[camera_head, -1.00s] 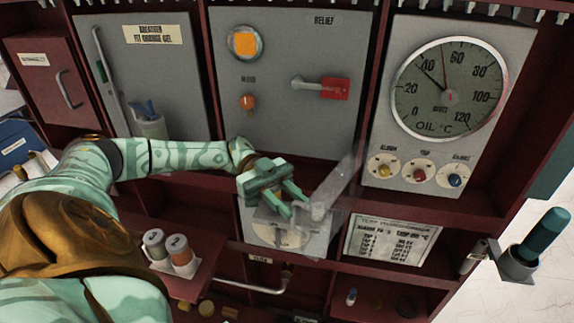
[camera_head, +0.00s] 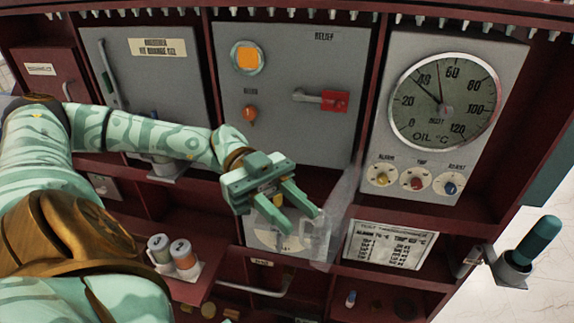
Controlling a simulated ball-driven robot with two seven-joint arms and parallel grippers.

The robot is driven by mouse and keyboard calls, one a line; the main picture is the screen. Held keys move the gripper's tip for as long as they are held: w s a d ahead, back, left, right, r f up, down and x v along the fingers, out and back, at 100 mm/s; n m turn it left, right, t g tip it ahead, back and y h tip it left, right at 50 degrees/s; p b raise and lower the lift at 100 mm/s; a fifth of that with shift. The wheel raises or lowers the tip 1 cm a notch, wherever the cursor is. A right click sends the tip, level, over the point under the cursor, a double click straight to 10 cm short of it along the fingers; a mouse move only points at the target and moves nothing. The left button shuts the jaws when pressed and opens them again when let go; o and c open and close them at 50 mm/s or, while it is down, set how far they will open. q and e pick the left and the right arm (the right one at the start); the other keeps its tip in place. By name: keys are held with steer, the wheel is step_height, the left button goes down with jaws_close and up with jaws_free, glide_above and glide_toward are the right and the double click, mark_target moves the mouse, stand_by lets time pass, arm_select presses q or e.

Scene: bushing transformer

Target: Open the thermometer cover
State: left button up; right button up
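The thermometer (camera_head: 445,103) is a round dial marked OIL °C on a grey panel at the upper right. Its clear cover (camera_head: 346,200) appears swung out to the left, seen nearly edge-on, and the dial face shows unobstructed. A clear handle-like block (camera_head: 318,240) is at the cover's near lower end. My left gripper (camera_head: 304,222) comes in from the left with its two fingers apart. Its fingertips are right by this block, overlapping it in the picture; whether they touch is unclear. My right gripper is not in view.
Three knobs (camera_head: 417,179) sit below the dial. A text placard (camera_head: 388,246) is under the panel. A grey relief panel (camera_head: 290,80) with a red-tagged handle (camera_head: 334,101) is behind my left gripper. A green-handled tool (camera_head: 535,245) stands in a holder at the right.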

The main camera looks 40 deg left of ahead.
arm_select(q)
steer(key=s+d, duration=0.1)
steer(key=s+d+r, duration=0.1)
steer(key=shift+s+d+r, duration=0.3)
steer(key=shift+s, duration=0.1)
stand_by(0.4)
